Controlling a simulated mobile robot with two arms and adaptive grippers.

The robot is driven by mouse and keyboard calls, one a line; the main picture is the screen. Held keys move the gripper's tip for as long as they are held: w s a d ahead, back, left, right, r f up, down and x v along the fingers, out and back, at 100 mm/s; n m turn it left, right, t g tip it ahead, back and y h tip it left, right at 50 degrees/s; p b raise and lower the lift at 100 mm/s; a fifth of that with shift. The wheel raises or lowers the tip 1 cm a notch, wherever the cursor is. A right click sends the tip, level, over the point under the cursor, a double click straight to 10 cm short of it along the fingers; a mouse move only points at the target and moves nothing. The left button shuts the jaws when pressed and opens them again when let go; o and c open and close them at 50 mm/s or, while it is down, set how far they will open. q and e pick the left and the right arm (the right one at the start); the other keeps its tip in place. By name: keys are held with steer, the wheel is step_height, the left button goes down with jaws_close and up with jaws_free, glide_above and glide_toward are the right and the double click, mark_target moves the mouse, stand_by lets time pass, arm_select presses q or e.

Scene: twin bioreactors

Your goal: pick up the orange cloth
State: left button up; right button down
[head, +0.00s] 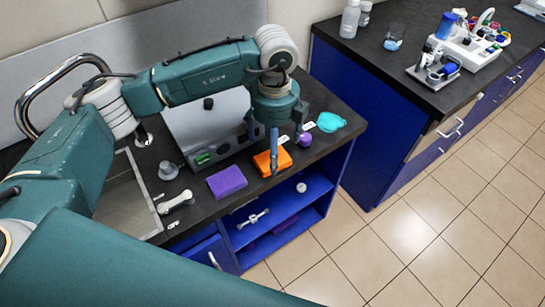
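The orange cloth (262,166) lies folded on the dark counter, near its front edge. My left gripper (288,157) points down right at the cloth, its two fingers spread apart. One finger crosses in front of the cloth; the other is behind and to the right, by a small purple object. Whether the fingertips touch the cloth or counter cannot be told. My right gripper is not in view.
A purple cloth (227,181) lies left of the orange one, and a turquoise cloth (331,122) lies to the right. A purple round object (305,139) sits close to the gripper. A grey device (208,125) stands behind, with a sink (122,196) at left.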

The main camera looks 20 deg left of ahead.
arm_select(q)
steer(key=f, duration=0.2)
steer(key=f+p, duration=0.1)
steer(key=shift+s+a+f, duration=0.15)
steer(key=shift+s+a, duration=0.05)
steer(key=shift+a, duration=0.05)
steer(key=shift+f, duration=0.2)
steer(key=shift+w, duration=0.1)
steer(key=c, duration=1.3)
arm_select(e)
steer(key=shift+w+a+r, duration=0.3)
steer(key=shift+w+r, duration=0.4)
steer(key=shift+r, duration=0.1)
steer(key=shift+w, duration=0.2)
arm_select(q)
steer(key=shift+r, duration=0.55)
step_height(320, 180, up, 19)
steer(key=b, duration=0.3)
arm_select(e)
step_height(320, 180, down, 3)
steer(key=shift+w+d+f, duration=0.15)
